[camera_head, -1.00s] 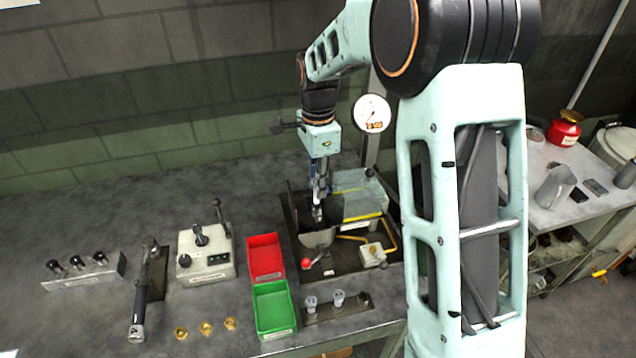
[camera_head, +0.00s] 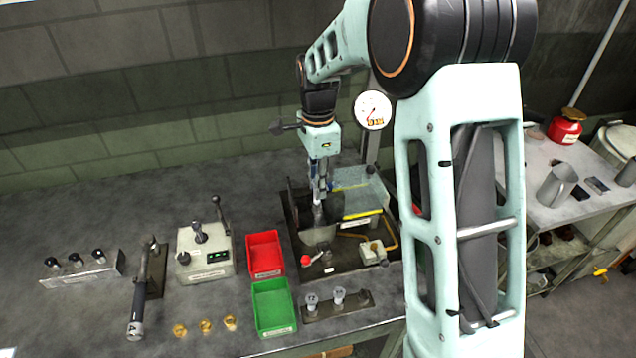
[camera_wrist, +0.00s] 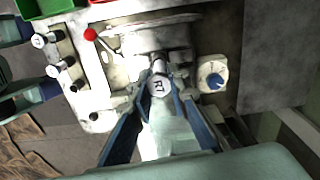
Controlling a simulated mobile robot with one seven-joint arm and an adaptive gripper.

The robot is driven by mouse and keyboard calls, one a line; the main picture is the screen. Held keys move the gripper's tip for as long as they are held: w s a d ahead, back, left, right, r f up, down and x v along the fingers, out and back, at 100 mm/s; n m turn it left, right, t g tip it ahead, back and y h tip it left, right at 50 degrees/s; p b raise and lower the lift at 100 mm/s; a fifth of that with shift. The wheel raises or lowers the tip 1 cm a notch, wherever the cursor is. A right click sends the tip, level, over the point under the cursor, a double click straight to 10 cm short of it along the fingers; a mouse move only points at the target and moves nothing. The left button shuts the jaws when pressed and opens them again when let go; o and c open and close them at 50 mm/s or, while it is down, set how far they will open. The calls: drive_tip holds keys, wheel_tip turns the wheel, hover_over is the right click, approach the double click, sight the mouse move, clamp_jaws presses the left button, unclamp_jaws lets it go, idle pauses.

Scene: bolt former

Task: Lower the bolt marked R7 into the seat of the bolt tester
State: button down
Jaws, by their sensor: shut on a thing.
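My gripper (camera_head: 319,198) points down and is shut on the bolt marked R7 (camera_wrist: 160,84). In the head view the bolt (camera_head: 318,214) is a small grey piece below the fingertips, over the grey curved guard (camera_head: 318,236) of the machine I take as the bolt tester (camera_head: 340,264). The guard and the bolt's own head hide the seat and the lower shank, so I cannot tell whether they touch. The lever's red knob (camera_wrist: 89,34) is beside the guard.
A dial gauge (camera_head: 373,110) is behind. Red (camera_head: 264,253) and green (camera_head: 273,308) bins stand left. A rack (camera_head: 337,306) holds other bolts in front.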

sight(318, 202)
drive_tip(key=shift+f+b, duration=1.05)
drive_tip(key=shift+f, duration=0.6)
drive_tip(key=c, duration=1.8)
unclamp_jaws()
drive_tip(key=shift+r, duration=0.1)
drive_tip(key=shift+o, duration=0.2)
wheel_tip(318, 202, up, 12)
